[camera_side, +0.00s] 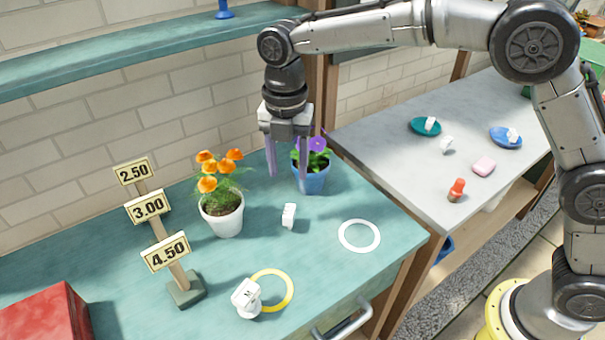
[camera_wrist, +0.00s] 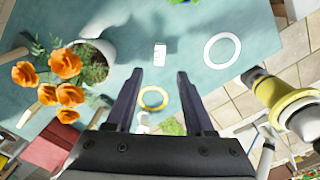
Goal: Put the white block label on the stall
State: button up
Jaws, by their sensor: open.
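A small white block label (camera_side: 289,215) stands on the teal counter (camera_side: 330,285), between the orange-flowered pot and the white ring. In the wrist view it (camera_wrist: 160,54) shows ahead of my fingertips, between them in the picture. A larger white block marked M (camera_side: 247,298) stands at the yellow ring's left edge. My gripper (camera_side: 287,177) is open and empty, pointing down above the counter. It is above the small block and apart from it. In the side view its fingers overlap the blue pot. The wrist view shows both fingers (camera_wrist: 158,74) spread.
A white pot with orange flowers (camera_side: 222,215) and a blue pot with purple flowers (camera_side: 312,178) stand nearby. A price post (camera_side: 170,255), red box (camera_side: 45,330), yellow ring (camera_side: 289,290) and white ring (camera_side: 359,249) share the counter. Small objects lie on the grey table (camera_side: 400,165).

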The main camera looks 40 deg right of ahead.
jog(key=shift+r, duration=0.15)
jog(key=s+d+r+m+t, duration=0.2)
jog(key=s+d+r+m, duration=0.35)
jog(key=d+m, duration=0.2)
jog(key=s+d+r+m+t, duration=0.1)
jog(key=s+d+r+m, duration=0.3)
jog(key=s+d+m, duration=0.3)
jog(key=s+d+f+m+t, duration=0.1)
jog(key=s+d+f+m, duration=0.1)
jog(key=s+d+m, duration=0.2)
jog(key=s+d+f+m+t, duration=0.1)
jog(key=s+d+m, duration=0.3)
jog(key=s+m, duration=0.4)
jog(key=s+f, duration=0.1)
jog(key=s, duration=0.2)
jog(key=shift+s+f+t, duration=0.15)
jog(key=shift+s+t, duration=0.05)
jog(key=shift+t, duration=0.1)
